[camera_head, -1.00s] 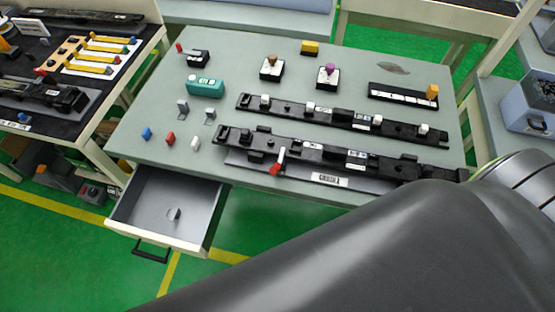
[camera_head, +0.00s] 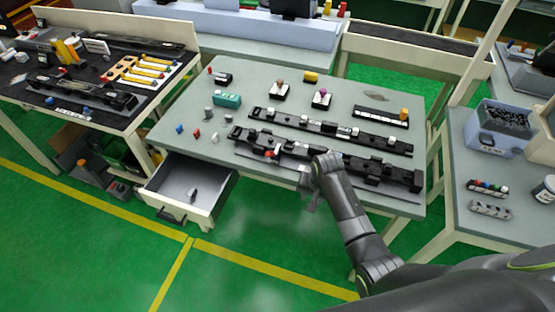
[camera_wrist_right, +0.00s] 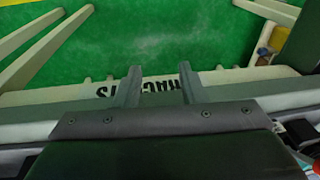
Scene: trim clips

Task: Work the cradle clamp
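The black trim cradle (camera_head: 350,163) lies along the front of the grey-green table. Its clamp has a red-tipped handle (camera_head: 270,154) at the cradle's left half, left of my right gripper. My right gripper (camera_head: 310,203) hangs at the table's front edge, in front of the cradle and apart from the red handle. In the right wrist view the two fingers (camera_wrist_right: 160,86) stand apart with nothing between them; dark lettering on a pale edge and green floor show beyond. My left gripper is not in view.
A second black strip (camera_head: 330,130) lies behind the cradle. An open drawer (camera_head: 190,190) juts out at the table's left front. Small blue, red and white pieces (camera_head: 197,134) lie at the left. A side table with a blue bin (camera_head: 495,127) stands at right.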

